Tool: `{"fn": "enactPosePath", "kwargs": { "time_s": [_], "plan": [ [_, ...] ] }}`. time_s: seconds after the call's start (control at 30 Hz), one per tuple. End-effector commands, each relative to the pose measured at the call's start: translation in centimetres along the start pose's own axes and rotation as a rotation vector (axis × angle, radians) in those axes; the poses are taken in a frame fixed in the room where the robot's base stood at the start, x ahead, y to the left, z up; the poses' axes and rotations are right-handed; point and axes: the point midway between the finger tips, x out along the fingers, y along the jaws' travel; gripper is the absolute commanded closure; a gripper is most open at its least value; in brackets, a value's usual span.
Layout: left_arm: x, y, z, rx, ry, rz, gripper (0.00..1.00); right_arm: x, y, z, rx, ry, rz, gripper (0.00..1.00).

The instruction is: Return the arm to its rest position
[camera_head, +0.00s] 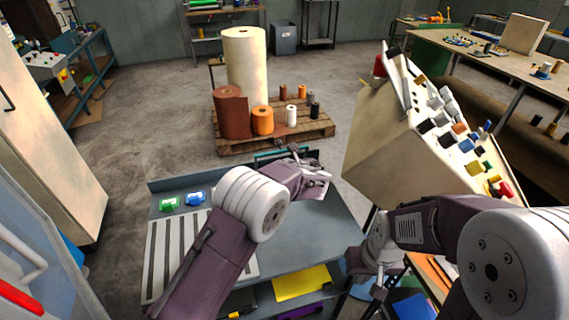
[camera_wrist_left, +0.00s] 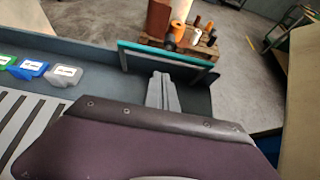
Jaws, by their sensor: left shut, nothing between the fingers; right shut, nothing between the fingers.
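My left arm (camera_head: 215,255) reaches over the grey workbench (camera_head: 335,225). My left gripper (camera_wrist_left: 161,82) is shut and empty, its fingers pointing toward a teal-edged frame (camera_wrist_left: 165,55) at the bench's far side. My right gripper (camera_head: 379,292) hangs low beside the bench's right edge, shut and empty, below my right wrist. A green die (camera_head: 168,204) and a blue die (camera_head: 195,198) lie at the bench's back left. A grey die (camera_wrist_left: 60,76) beside them shows only in the left wrist view.
A slotted rack (camera_head: 165,255) lies on the bench's left. A tall beige control console (camera_head: 385,150) with many knobs stands close on the right. A pallet (camera_head: 230,147) with foil rolls stands beyond the bench. Yellow sheet (camera_head: 300,283) lies on a lower shelf.

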Motion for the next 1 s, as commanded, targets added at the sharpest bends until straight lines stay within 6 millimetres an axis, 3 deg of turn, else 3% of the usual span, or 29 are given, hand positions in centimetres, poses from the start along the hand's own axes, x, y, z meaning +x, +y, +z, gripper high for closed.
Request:
{"fn": "enactPosePath", "kwargs": {
  "time_s": [0.1, 0.3, 0.5, 0.73, 0.77, 0.87, 0.93, 1.0],
  "plan": [
    [-2.8, 0.0, 0.1, 0.001, 0.0, -0.001, 1.0, 0.4, 0.0, 0.0, 0.0, 0.0, 0.0, 1.0],
    [-6.3, 0.0, 0.3, 0.001, 0.001, 0.0, 1.0, 0.5, 0.0, 0.0, 0.0, 0.0, 0.0, 1.0],
    [-7.2, 0.1, 0.4, 0.001, 0.001, 0.002, 1.0, 0.5, 0.0, 0.0, 0.0, 0.0, 0.0, 1.0],
    [-6.6, 0.9, 0.8, -0.009, 0.0, 0.018, 1.0, 0.5, 0.0, 0.0, 0.0, 0.0, 0.0, 1.0],
    [-6.2, 1.6, 1.5, -0.024, -0.004, 0.031, 1.0, 0.5, 0.0, 0.0, 0.0, 0.0, 0.0, 1.0],
    [-5.2, 6.5, 5.9, -0.115, -0.038, 0.097, 1.0, 0.5, 0.0, 0.0, 0.0, 0.0, 0.0, 1.0],
    [-5.0, 12.8, 7.4, -0.212, -0.014, 0.195, 1.0, 0.5, 0.0, 0.0, 0.0, 0.0, 0.0, 1.0],
    [-5.7, 19.4, 5.8, -0.375, 0.073, 0.306, 1.0, 0.5, 0.0, 0.0, 0.0, 0.0, 0.0, 1.0]
  ]
}}
